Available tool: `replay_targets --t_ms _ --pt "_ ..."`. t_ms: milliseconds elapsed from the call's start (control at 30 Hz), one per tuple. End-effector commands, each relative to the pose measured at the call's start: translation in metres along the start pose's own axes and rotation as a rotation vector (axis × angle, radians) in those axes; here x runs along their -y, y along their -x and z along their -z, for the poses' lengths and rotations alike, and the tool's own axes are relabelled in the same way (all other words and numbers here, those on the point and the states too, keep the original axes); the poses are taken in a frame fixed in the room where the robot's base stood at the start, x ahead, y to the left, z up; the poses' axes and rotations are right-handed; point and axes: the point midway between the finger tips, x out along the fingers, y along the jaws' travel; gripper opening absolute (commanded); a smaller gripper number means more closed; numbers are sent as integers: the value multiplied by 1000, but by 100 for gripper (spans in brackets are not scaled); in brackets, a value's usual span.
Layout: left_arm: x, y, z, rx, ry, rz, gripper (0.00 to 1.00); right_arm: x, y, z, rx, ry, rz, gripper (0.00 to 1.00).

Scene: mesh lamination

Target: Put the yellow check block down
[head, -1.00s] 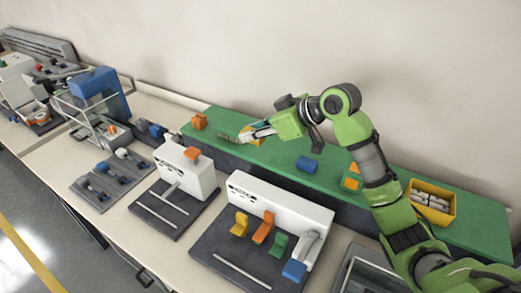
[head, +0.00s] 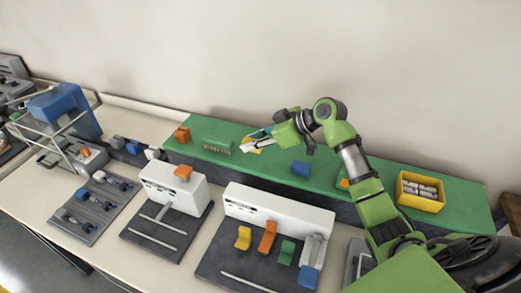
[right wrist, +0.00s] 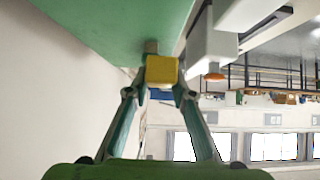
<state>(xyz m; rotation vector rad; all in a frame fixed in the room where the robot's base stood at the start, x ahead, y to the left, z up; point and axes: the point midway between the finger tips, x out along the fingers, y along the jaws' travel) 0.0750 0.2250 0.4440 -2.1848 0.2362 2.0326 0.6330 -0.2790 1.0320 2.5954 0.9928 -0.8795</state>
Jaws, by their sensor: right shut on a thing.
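The yellow check block (right wrist: 161,70) sits between the two fingertips of my right gripper (right wrist: 158,92) in the right wrist view. In the head view this gripper (head: 256,143) is over the back of the green shelf (head: 345,195), and the yellow block (head: 254,147) shows only partly behind the fingers. The gripper is shut on the block. I cannot tell whether the block touches the shelf. My left gripper is not in view.
A green toothed block (head: 217,146) is just left of the gripper, with an orange block (head: 182,134) farther left. A blue block (head: 300,168) lies to the right, then a yellow bin (head: 420,190). White fixtures (head: 278,212) stand in front. Shelf around the blue block is clear.

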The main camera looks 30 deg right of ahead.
Motion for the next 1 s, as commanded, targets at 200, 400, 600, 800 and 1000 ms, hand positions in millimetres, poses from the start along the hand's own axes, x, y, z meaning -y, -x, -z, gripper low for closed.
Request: replay_targets --t_ms 200,400,600,800,1000 --pt "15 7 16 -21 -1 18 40 -12 -2 -23 -3 -1 -1 0" --pt "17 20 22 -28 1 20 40 -16 -8 -42 -2 -5 3 0" --pt "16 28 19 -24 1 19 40 -18 -20 -59 -3 -1 -2 0" --pt "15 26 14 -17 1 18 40 -18 -21 -60 -2 1 -3 0" --pt "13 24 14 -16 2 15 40 -18 -23 -62 -2 0 -2 40"
